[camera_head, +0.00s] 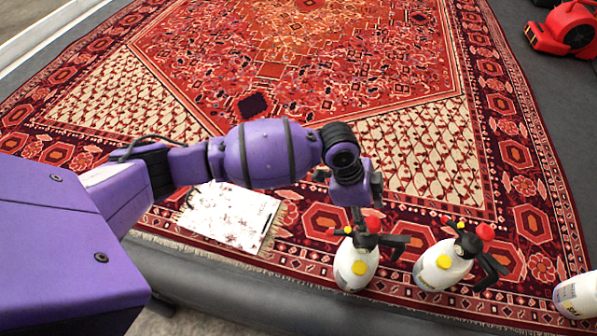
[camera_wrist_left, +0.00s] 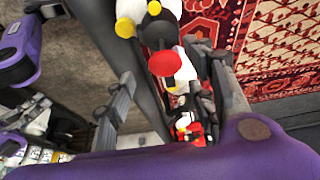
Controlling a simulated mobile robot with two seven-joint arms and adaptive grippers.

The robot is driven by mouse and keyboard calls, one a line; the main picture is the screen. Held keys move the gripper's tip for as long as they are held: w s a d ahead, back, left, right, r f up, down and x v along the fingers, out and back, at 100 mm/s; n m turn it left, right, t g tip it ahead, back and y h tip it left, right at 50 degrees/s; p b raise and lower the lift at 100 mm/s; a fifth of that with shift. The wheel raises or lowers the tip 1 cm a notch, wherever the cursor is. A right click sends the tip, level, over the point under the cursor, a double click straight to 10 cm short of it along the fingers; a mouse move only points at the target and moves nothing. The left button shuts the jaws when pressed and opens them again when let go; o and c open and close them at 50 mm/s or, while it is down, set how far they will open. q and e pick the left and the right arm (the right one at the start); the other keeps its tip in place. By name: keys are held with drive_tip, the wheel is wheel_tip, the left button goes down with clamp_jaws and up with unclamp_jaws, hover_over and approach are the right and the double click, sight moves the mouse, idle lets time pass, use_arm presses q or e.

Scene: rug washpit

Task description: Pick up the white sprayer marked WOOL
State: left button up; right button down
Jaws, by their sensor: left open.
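Two white sprayers with black heads, red knobs and yellow caps stand upright at the rug's near edge: a left sprayer (camera_head: 354,268) and a right sprayer (camera_head: 441,268). A third white container (camera_head: 578,296) is cut off at the right edge; its lettering is too small to read. I cannot read WOOL on any of them. My left gripper (camera_head: 356,200) is over the left sprayer. In the left wrist view its fingers are spread, with a sprayer's red knob (camera_wrist_left: 165,63) showing between them (camera_wrist_left: 175,70). I cannot tell whether they touch it. My right gripper is not in view.
A patterned red rug (camera_head: 390,70) covers most of the floor. A white sheet (camera_head: 228,215) lies on it left of the sprayers. A red blower-like machine (camera_head: 566,28) stands at the back right. A grey ledge (camera_head: 240,290) runs along the near side.

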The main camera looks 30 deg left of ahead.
sight(371, 224)
use_arm(q)
drive_tip(key=x, duration=0.7)
drive_tip(key=shift+w+d+f+b, duration=0.15)
drive_tip(key=shift+w+d+b, duration=0.05)
drive_tip(key=shift+d+b, duration=0.2)
drive_tip(key=shift+a, duration=0.1)
clamp_jaws()
